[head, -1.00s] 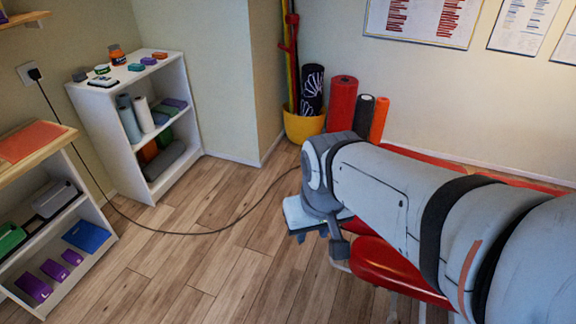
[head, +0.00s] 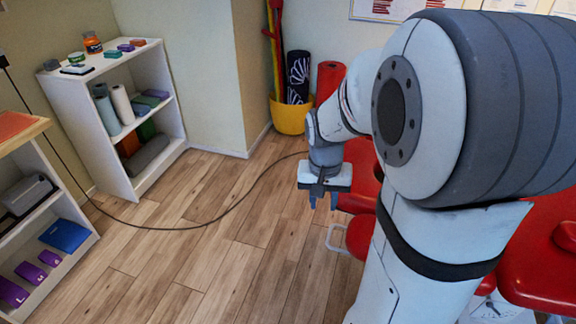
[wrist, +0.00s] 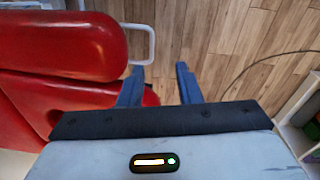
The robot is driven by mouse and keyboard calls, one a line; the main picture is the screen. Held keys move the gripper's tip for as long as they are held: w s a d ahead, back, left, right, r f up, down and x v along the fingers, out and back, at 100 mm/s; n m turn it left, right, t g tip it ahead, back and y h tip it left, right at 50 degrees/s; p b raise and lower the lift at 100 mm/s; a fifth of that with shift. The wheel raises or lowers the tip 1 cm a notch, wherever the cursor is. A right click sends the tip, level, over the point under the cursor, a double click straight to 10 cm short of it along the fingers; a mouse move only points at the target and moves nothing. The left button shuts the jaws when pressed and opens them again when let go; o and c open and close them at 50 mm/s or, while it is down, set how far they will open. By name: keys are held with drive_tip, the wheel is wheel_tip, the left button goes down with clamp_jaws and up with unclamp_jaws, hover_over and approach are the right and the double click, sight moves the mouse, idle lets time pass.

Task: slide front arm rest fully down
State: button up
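The red padded table shows partly in the head view, much of it behind my arm. A smaller red pad (head: 360,238), which looks like the front arm rest, sits at its near left end beside a pale metal loop (head: 336,240). In the wrist view a rounded red pad (wrist: 70,42) fills the upper left, with the metal loop (wrist: 151,42) at its end. Another red section (wrist: 50,105) lies below it, partly hidden by my gripper. My gripper (head: 323,203) is open and empty above the floor, just left of the table; its fingers (wrist: 160,72) are apart, close to the pad's end.
A black cable (head: 215,215) runs across the wooden floor. A white shelf unit (head: 115,125) stands at the left, a lower shelf (head: 70,210) nearer. A yellow bucket (head: 290,118) stands in the back corner.

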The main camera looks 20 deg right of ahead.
drive_tip(key=m+b, duration=0.2)
approach(329, 233)
drive_tip(key=shift+g, duration=0.4)
drive_tip(key=f, duration=0.2)
drive_tip(key=f+b, duration=0.1)
drive_tip(key=f, duration=0.4)
drive_tip(key=shift+w+d+f, duration=0.2)
drive_tip(key=shift+d+f, duration=0.1)
drive_tip(key=shift+f, duration=0.05)
drive_tip(key=shift+c, duration=0.4)
clamp_jaws()
